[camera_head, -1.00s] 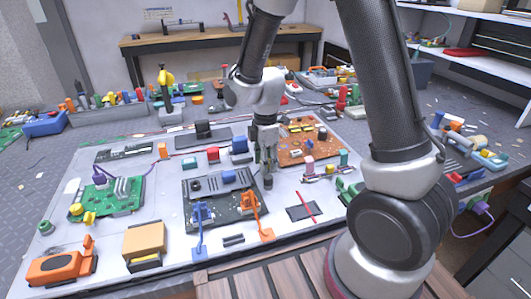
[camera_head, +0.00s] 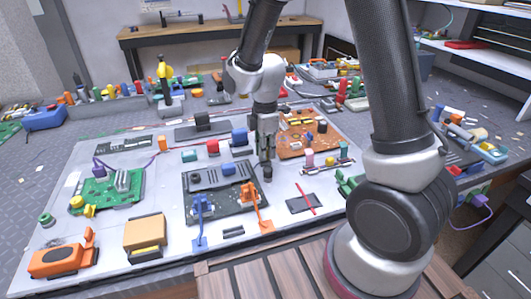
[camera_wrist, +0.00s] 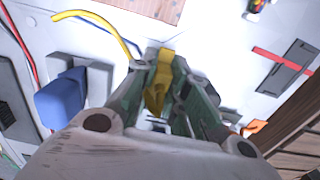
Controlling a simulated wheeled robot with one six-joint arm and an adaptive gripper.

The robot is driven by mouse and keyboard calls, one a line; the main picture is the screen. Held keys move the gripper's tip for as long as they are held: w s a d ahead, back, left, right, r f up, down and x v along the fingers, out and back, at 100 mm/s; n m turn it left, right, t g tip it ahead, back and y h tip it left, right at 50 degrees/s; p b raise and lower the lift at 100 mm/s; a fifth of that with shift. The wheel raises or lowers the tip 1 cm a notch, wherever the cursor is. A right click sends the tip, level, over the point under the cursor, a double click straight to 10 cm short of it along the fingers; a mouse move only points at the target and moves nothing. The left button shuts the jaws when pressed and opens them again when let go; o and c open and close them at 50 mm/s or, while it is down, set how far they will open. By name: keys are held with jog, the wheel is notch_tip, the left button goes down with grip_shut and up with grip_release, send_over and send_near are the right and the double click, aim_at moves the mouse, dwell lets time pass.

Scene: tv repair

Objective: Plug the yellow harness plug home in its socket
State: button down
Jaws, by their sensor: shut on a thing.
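The yellow plug (camera_wrist: 161,82) is held between the fingers of my gripper (camera_wrist: 166,88) in the wrist view. Its yellow cable (camera_wrist: 92,17) arcs from near the plug to the upper left. In the head view my gripper (camera_head: 267,163) points down beside the right edge of the dark circuit board (camera_head: 238,208), left of the brown board. The plug is hidden by the fingers there. I cannot make out its socket; the fingers cover the area under the plug in the wrist view.
A blue block (camera_wrist: 60,98) on a grey base stands close left of my fingers. The brown circuit board (camera_head: 318,143) lies behind right. A small dark pad with a red stick (camera_head: 305,201) lies front right. Orange (camera_head: 254,205) and blue (camera_head: 201,215) pieces stand at the dark board's front.

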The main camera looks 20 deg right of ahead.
jog(key=shift+r, duration=1.45)
jog(key=shift+r, duration=0.1)
jog(key=shift+r, duration=1.95)
send_near(296, 147)
jog(key=w, duration=0.1)
jog(key=shift+d+f, duration=0.15)
jog(key=shift+f, duration=1)
jog(key=shift+d+f, duration=0.15)
jog(key=shift+f, duration=0.95)
jog(key=shift+f, duration=1.1)
